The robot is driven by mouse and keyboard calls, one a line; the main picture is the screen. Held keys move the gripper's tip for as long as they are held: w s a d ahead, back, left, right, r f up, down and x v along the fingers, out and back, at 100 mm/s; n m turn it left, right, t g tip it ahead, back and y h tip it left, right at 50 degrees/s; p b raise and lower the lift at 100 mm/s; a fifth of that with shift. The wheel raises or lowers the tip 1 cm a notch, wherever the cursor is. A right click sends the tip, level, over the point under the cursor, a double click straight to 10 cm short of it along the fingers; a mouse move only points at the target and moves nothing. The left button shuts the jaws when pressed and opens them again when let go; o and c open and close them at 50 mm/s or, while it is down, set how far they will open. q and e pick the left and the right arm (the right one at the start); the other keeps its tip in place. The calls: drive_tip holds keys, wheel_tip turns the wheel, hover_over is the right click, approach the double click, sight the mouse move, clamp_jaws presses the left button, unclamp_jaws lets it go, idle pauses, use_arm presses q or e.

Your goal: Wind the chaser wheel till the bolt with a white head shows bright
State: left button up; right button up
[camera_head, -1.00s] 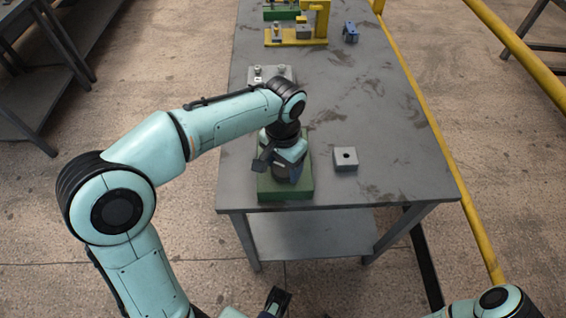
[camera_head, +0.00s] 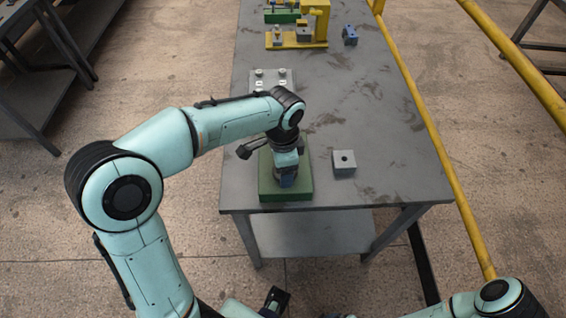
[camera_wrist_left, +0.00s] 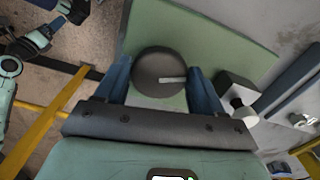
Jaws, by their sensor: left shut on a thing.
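My left gripper (camera_head: 287,178) reaches down over the green base (camera_head: 300,192) at the near end of the table. In the left wrist view its two blue fingers (camera_wrist_left: 163,85) are shut on the sides of a dark round wheel (camera_wrist_left: 155,66), which bears a pale line pointing right. The wheel sits over the green base (camera_wrist_left: 215,38). In the head view my gripper hides the wheel. My right gripper (camera_head: 275,300) is low in the picture, its jaws unclear.
A grey block with a hole (camera_head: 344,162) lies right of the green base. Behind stands a grey plate (camera_head: 287,82) with pale fittings. A yellow fixture (camera_head: 318,25) and a blue piece (camera_head: 350,36) stand farther back. Yellow rails (camera_head: 440,165) run along the right side.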

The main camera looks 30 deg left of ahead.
use_arm(q)
drive_tip(key=m+p, duration=0.1)
drive_tip(key=m, duration=0.1)
drive_tip(key=m+p, duration=0.1)
drive_tip(key=m, duration=0.1)
drive_tip(key=shift+w+r+m, duration=0.15)
drive_tip(key=shift+r+m, duration=0.05)
drive_tip(key=shift+m, duration=0.1)
drive_tip(key=m+p, duration=0.1)
drive_tip(key=m, duration=0.2)
drive_tip(key=shift+w+m, duration=0.1)
drive_tip(key=shift+m, duration=0.2)
drive_tip(key=m+p, duration=0.1)
drive_tip(key=m, duration=0.2)
drive_tip(key=shift+w+m+p, duration=0.1)
drive_tip(key=shift+m+p, duration=0.2)
drive_tip(key=shift+p, duration=0.1)
drive_tip(key=shift+w+m+p, duration=0.1)
drive_tip(key=shift+m+p, duration=0.55)
drive_tip(key=shift+m, duration=1.05)
use_arm(e)
drive_tip(key=w+r, duration=0.4)
drive_tip(key=r, duration=0.3)
drive_tip(key=shift+r+t, duration=0.3)
use_arm(q)
drive_tip(key=shift+f, duration=0.1)
use_arm(e)
drive_tip(key=shift+w, duration=0.15)
use_arm(q)
drive_tip(key=o, duration=1)
